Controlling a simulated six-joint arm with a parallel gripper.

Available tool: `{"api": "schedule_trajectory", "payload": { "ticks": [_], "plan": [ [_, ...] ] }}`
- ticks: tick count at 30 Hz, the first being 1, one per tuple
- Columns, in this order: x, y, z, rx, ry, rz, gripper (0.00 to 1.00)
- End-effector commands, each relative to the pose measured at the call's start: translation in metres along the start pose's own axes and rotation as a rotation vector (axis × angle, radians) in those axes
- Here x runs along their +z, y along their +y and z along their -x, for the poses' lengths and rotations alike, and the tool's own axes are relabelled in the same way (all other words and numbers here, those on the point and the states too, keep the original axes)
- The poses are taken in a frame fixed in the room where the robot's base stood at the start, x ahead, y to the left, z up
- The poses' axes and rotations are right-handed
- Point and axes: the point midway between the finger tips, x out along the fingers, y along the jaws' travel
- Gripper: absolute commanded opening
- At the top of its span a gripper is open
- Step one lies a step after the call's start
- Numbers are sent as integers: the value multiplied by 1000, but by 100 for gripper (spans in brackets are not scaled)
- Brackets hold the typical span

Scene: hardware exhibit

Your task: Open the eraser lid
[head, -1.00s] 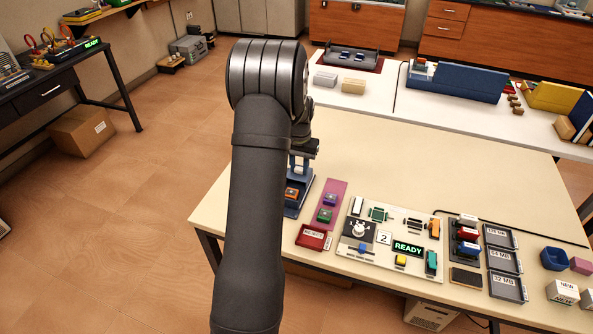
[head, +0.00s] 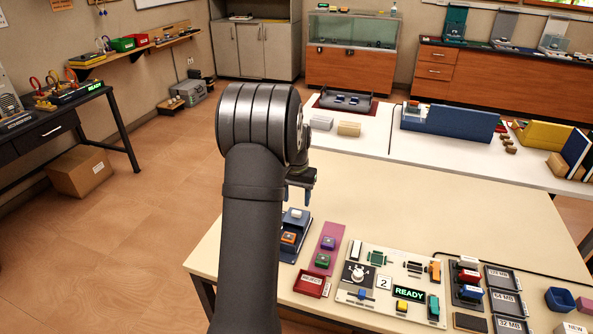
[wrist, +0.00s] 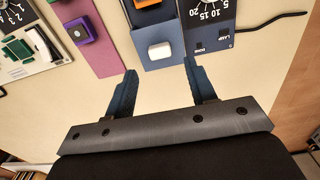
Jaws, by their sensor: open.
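The eraser is a blue unit on the table, partly hidden by my arm in the head view. Its blue lid carries a white knob (head: 297,213), which also shows in the wrist view (wrist: 160,50). An orange chip (head: 289,238) lies uncovered in the darker part beside the lid, so the lid appears slid back. A dark timer panel (wrist: 210,25) with a dial and lamp labels adjoins it in the wrist view. My gripper (head: 299,199) is open and empty, above and apart from the knob. In the wrist view its fingertips (wrist: 160,69) stand either side of the knob's line.
A purple-pink mat (head: 324,250) with a purple and a green chip lies to the right. A red tray (head: 310,284), a board with a READY display (head: 409,293) and dark memory trays (head: 506,303) follow. The table's back half (head: 420,210) is clear.

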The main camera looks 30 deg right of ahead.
Motion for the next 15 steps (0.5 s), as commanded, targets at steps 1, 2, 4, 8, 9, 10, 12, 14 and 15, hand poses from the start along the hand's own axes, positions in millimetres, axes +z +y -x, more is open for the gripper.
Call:
{"api": "schedule_trajectory", "payload": {
  "ticks": [1, 2, 4, 8, 9, 10, 12, 14, 15],
  "plan": [
    [-1, 0, 15, -1, 4, 0, 51],
    [-1, 0, 22, -1, 5, 0, 51],
    [-1, 0, 40, -1, 5, 0, 51],
    [0, 0, 71, -1, 5, 0, 51],
    [-1, 0, 80, -1, 4, 0, 51],
    [0, 0, 85, -1, 4, 0, 51],
    [0, 0, 98, -1, 4, 0, 51],
    [0, 0, 106, -1, 2, 0, 51],
    [0, 0, 111, -1, 3, 0, 51]
  ]
}}
